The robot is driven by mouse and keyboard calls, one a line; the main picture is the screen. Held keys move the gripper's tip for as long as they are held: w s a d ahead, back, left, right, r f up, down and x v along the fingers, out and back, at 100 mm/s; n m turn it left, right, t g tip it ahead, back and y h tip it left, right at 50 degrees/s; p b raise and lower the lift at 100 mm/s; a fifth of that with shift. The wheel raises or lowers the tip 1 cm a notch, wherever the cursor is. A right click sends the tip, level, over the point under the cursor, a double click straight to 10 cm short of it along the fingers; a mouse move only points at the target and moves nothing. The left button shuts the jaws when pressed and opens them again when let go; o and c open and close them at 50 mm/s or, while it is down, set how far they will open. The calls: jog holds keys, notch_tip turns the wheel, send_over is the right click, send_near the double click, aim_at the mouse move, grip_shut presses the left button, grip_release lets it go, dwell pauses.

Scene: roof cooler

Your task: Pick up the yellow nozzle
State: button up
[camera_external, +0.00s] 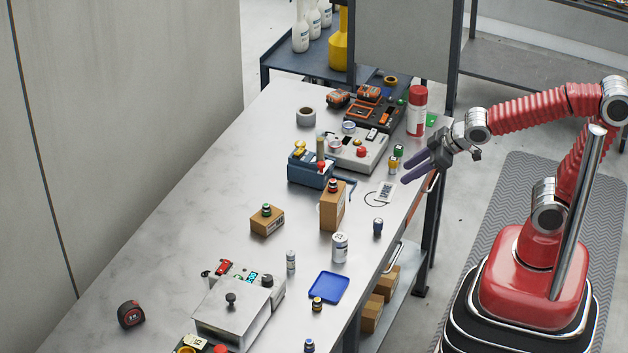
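Two small parts with yellow on them could be the yellow nozzle, and I cannot tell which is. One yellow-banded part (398,151) stands near the bench's right edge, beside a green-topped part (393,164). Another dark part with a yellow band (317,304) stands near the front, just below the blue tray. My gripper (406,168) has purple fingers, spread apart with nothing visible between them. It points left over the bench's right edge, close to the first yellow-banded part in the picture. Its height above the bench is unclear.
Near my gripper are a red spray can (417,112), a grey control box (358,150) and a white tag (385,192). A blue toolbox (311,169), cardboard box (333,210) and blue tray (329,286) stand further left and front.

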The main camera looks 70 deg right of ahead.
jog(key=w+a+f+n+t+y, duration=0.1)
jog(key=w+a+f+n+y, duration=0.15)
jog(key=w+a, duration=0.45)
jog(key=n+g+y, duration=0.1)
jog(key=n+y, duration=0.5)
jog(key=y, duration=0.2)
send_near(333, 301)
jog(key=shift+m+h, duration=0.25)
jog(key=r, duration=0.1)
jog(key=w+r, duration=0.2)
jog(key=r, duration=0.1)
jog(key=shift+d, duration=0.15)
jog(key=shift+s+a+f, duration=0.15)
jog(key=shift+s+a, duration=0.15)
jog(key=shift+a, duration=0.1)
jog(key=shift+x, duration=4.2)
jog(key=shift+s+a, duration=0.1)
